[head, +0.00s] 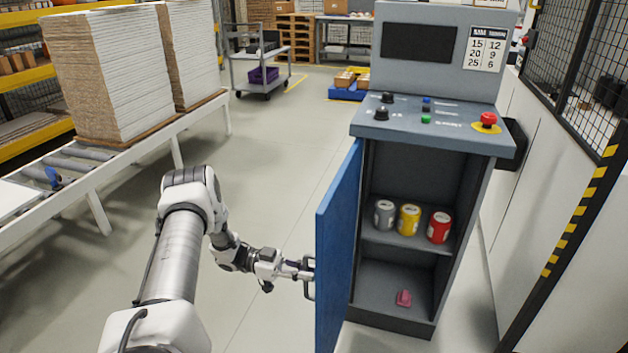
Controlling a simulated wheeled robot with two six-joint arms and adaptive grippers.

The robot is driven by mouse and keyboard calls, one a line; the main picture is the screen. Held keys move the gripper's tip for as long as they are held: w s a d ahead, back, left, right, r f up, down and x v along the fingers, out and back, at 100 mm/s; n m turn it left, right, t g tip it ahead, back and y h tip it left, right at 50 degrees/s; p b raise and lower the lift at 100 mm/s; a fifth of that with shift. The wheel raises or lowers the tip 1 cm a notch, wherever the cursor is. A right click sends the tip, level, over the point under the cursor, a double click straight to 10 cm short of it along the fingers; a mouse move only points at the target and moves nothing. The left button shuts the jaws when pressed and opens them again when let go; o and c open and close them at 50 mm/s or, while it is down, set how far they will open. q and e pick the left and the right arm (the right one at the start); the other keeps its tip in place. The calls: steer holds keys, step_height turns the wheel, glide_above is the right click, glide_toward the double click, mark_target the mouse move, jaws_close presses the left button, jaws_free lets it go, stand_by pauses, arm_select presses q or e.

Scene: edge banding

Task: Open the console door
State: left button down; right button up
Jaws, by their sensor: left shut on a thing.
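The console (479,160) is a grey cabinet with a sloped control panel. Its blue door (341,245) stands swung wide open to the left, so the inside shows. My left gripper (306,274) is shut on the door handle (309,287), on the left face of the door. The arm reaches in from the lower left. The fingertips are small and partly merge with the handle. My right gripper is not in view.
A black-and-yellow fence post (567,245) stands at right. A roller conveyor with board stacks (110,80) is at left. Floor left of the door is clear.

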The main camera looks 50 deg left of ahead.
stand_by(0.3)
arm_select(q)
steer(key=c, duration=1.2)
jaws_free()
steer(key=shift+a, duration=0.1)
steer(key=v, duration=1.2)
